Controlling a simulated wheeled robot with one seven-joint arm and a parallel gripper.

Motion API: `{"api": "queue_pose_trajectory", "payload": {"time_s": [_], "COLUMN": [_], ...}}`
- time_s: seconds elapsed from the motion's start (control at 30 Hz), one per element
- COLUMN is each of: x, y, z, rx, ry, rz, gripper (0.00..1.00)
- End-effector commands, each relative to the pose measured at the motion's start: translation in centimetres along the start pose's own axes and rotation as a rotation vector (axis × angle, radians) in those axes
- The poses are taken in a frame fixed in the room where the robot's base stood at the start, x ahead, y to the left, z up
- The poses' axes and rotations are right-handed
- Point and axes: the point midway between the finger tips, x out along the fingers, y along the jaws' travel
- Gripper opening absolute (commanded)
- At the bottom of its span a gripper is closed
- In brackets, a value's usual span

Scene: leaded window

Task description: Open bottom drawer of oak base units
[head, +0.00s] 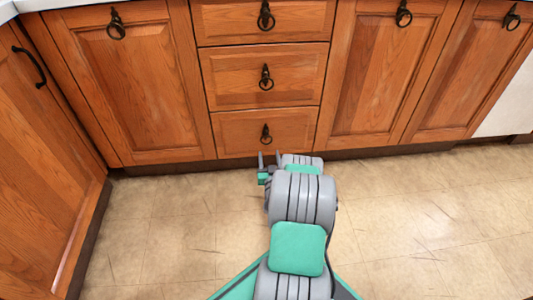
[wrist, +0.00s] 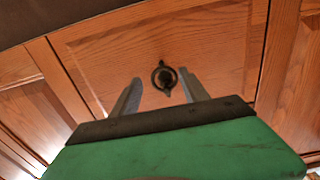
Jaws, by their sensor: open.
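The oak base units hold a column of three drawers in the head view. The bottom drawer (head: 235,134) is the lowest of them and looks shut, with a dark ring handle (head: 266,133) on its front. My gripper (head: 269,158) is low in front of this drawer, just below the handle in the picture. In the wrist view my gripper (wrist: 158,92) has its two fingers apart, with nothing between them. A dark ring handle (wrist: 165,76) on an oak front shows ahead, between and beyond the fingertips. I see no contact with the handle.
The middle drawer (head: 240,78) and top drawer (head: 230,22) sit above, both shut. Cupboard doors stand on either side (head: 125,85) (head: 365,85). Another oak cupboard (head: 45,160) stands at the left. The tiled floor (head: 430,220) is clear at the right.

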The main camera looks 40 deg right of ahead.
Motion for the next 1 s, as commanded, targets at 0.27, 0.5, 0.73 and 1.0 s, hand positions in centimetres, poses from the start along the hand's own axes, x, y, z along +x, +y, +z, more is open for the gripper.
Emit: {"api": "queue_pose_trajectory", "payload": {"time_s": [0.27, 0.5, 0.73, 1.0], "x": [4.1, 7.2, 7.5, 7.5], "y": [-0.3, -0.3, -0.3, -0.2], "z": [-0.2, -0.2, -0.4, -0.4], "rx": [-0.004, -0.002, -0.001, -0.001], "ry": [0.002, 0.001, 0.000, 0.000], "rz": [-0.007, -0.007, -0.005, -0.005], "gripper": [0.53, 0.53, 0.53, 0.35]}}
